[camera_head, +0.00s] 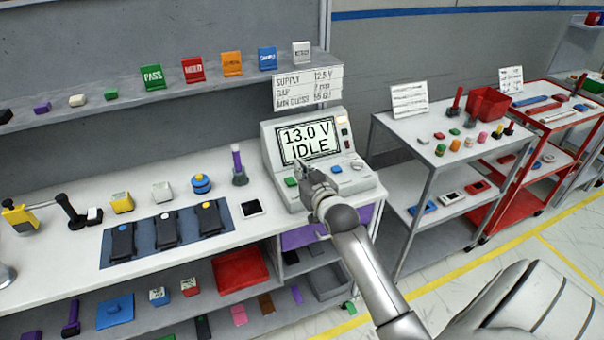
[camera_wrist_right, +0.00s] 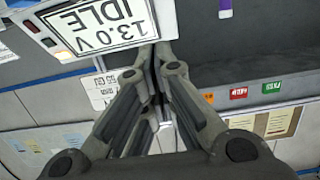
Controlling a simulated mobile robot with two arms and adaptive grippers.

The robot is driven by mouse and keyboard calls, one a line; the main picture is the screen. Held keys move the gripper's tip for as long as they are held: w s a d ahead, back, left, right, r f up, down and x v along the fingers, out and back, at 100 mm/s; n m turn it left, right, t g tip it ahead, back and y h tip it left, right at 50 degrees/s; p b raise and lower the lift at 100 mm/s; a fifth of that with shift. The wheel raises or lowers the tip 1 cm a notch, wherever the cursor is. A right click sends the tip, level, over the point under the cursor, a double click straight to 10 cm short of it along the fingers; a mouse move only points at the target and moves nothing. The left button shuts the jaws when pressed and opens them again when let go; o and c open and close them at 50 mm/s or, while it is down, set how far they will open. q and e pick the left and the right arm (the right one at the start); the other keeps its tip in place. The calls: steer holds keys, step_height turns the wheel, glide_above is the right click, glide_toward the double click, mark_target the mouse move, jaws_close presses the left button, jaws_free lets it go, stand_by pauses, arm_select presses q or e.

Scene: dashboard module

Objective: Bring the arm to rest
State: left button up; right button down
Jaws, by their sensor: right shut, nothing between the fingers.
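My right arm (camera_head: 362,265) reaches up from the lower right of the head view to the front of the test console. My right gripper (camera_head: 310,178) is in front of the console's lower panel, beside the green button (camera_head: 291,182). Whether it touches the console cannot be told. In the right wrist view the fingers (camera_wrist_right: 153,55) are closed together with nothing between them. The console (camera_head: 270,150) has a screen (camera_head: 308,140) reading "13.0 V IDLE"; the screen shows upside down in the wrist view (camera_wrist_right: 100,25). My left gripper is not in view.
The workbench (camera_head: 60,260) holds a dark blue mat (camera_head: 185,219) with black modules. A shelf (camera_head: 200,90) with coloured signs runs behind. A grey cart (camera_head: 385,125) and a red cart (camera_head: 535,90) stand to the right. Floor shows between the grey cart and my arm.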

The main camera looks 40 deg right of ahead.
steer(key=shift+s+r, duration=0.1)
steer(key=shift+s, duration=0.15)
stand_by(0.3)
